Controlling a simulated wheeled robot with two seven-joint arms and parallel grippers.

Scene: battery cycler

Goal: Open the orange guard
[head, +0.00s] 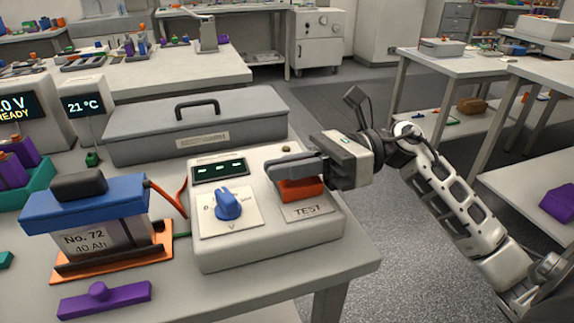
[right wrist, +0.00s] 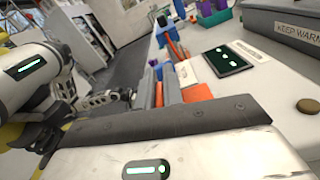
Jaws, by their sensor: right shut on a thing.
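The orange guard (head: 302,191) is on the right part of the white cycler box (head: 265,245), just above its TEST label (head: 309,211). My right gripper (head: 290,172) comes in from the right and is shut on the guard, its grey fingers covering the guard's upper part. In the right wrist view, orange of the guard (right wrist: 197,93) shows beyond the dark edge of my own gripper. What lies under the guard is hidden. My left gripper is not seen in the head view.
A blue knob (head: 228,203) and a dark display (head: 219,171) are left of the guard. A grey lidded case (head: 250,107) stands behind the box. A blue-topped battery (head: 85,210) stands at left. The table's right edge is close, with open floor beyond.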

